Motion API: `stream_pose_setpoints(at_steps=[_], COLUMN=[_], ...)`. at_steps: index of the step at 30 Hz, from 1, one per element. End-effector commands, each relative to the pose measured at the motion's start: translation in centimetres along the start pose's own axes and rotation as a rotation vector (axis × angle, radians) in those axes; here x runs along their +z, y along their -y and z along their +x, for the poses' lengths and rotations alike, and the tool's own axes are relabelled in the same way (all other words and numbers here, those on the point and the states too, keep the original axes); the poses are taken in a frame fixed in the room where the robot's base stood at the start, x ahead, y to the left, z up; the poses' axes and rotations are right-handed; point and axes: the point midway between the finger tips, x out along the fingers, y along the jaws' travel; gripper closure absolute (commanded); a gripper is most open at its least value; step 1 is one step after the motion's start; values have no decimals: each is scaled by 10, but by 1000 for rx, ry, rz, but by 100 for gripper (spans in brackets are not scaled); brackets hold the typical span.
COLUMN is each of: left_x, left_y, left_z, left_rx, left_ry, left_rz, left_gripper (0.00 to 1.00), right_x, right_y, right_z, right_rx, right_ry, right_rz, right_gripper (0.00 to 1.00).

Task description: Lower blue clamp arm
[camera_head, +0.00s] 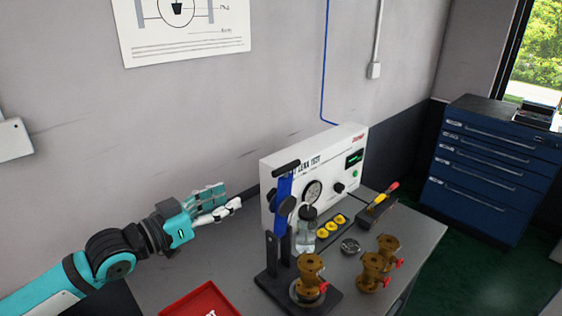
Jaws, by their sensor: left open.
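The blue clamp arm (284,208) stands raised, close to upright, on a black clamp stand (270,285), with a black bar handle (286,169) across its top. A brass valve (311,275) with a red part sits on the base of the stand. My right gripper is not in view.
A white leak tester (345,165) with a gauge stands behind the clamp. Two more brass valves (372,272), a glass bottle (305,237) and yellow round parts (331,227) are to its right. A red tray (200,302) lies at front left. The grey tabletop (190,262) is clear below my gripper.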

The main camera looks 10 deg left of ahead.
Motion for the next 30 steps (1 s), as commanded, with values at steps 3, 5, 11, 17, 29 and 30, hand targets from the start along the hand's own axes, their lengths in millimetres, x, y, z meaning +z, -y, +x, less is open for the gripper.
stream_pose_setpoints(at_steps=[3, 5, 11, 17, 29, 30], left_x=[-7, -7, -11, -10, -8, -7], left_y=[1, 1, 1, -1, 0, 0], left_z=[4, 10, 43, 88, 160, 164], left_rx=[3, 1, 2, 4, 3, 3], left_ry=[-15, -15, -17, -14, -10, -10], left_rz=[-4, -6, -7, -5, -2, -2], left_gripper=[59, 59, 59, 59, 59, 59], right_x=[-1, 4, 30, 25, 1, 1], right_y=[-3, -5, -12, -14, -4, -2], right_z=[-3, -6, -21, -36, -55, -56], right_rx=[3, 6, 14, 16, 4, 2], right_ry=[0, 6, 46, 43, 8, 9], right_rz=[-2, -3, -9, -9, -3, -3], right_gripper=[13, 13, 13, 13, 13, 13])
